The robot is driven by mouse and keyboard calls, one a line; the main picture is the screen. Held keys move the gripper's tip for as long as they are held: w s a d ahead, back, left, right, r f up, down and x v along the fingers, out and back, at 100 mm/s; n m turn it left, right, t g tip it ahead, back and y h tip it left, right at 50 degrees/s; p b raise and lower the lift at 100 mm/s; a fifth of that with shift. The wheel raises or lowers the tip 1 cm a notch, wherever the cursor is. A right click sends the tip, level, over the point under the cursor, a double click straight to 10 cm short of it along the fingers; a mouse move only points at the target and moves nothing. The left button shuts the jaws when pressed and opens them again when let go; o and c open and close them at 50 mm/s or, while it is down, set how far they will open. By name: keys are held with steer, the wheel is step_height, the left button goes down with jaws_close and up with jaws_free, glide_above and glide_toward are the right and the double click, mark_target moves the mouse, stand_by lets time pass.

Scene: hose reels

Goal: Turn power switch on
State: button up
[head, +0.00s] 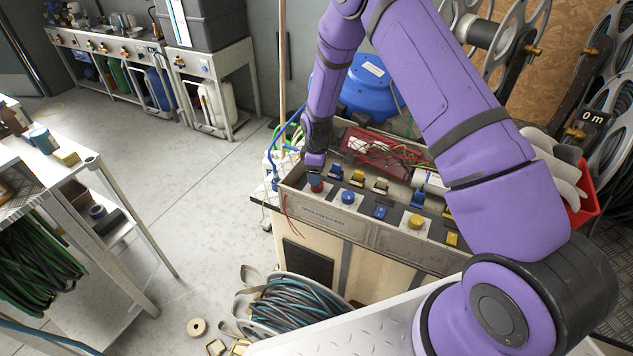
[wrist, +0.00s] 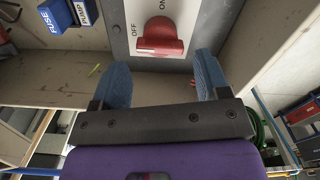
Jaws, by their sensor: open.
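The power switch is a red rotary knob (wrist: 160,38) on a light grey plate, near the top middle of the wrist view. OFF is printed at its left and ON above it. Its raised handle lies roughly sideways, nearer the OFF mark. In the head view the red knob (head: 317,187) sits at the left end of the bench's control panel, partly covered by my gripper (head: 315,172). In the wrist view my gripper (wrist: 161,66) is open, its two blue fingertips apart on either side below the knob. Nothing is between them, and contact with the knob is not visible.
A blue button (head: 347,197) and several blue and yellow switches stand right of the knob. A blue block labelled FUSE PUMP (wrist: 68,14) is left of it. A red tray with wires (head: 385,150) lies behind. A hose reel (head: 290,305) stands on the floor in front.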

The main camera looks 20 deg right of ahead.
steer(key=shift+f, duration=2.4)
steer(key=c, duration=0.7)
